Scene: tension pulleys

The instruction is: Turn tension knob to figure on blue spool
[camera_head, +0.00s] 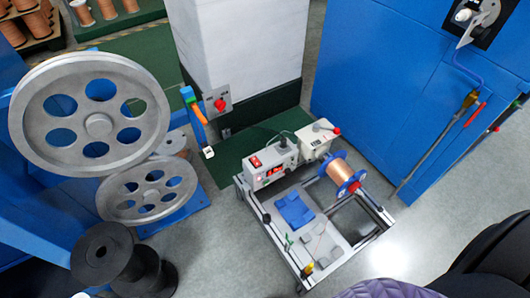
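A spool of copper wire (345,178) with blue end flanges sits on the right side of a small metal frame cart. Any figure on it is too small to read. Behind it on the cart stands a grey control box (270,172) with a red lit display and a red switch. Beside that is a pale box (318,142) with a dark label and a red-tipped lever or knob (336,131). I cannot tell which part is the tension knob, nor its setting. Neither of my grippers shows in the head view.
Large grey pulley wheels (100,124) and a black spool (95,258) stand at left. A blue cabinet (400,95) is behind right, and a pale column (235,45) behind. Grey floor (440,225) is open right of the cart.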

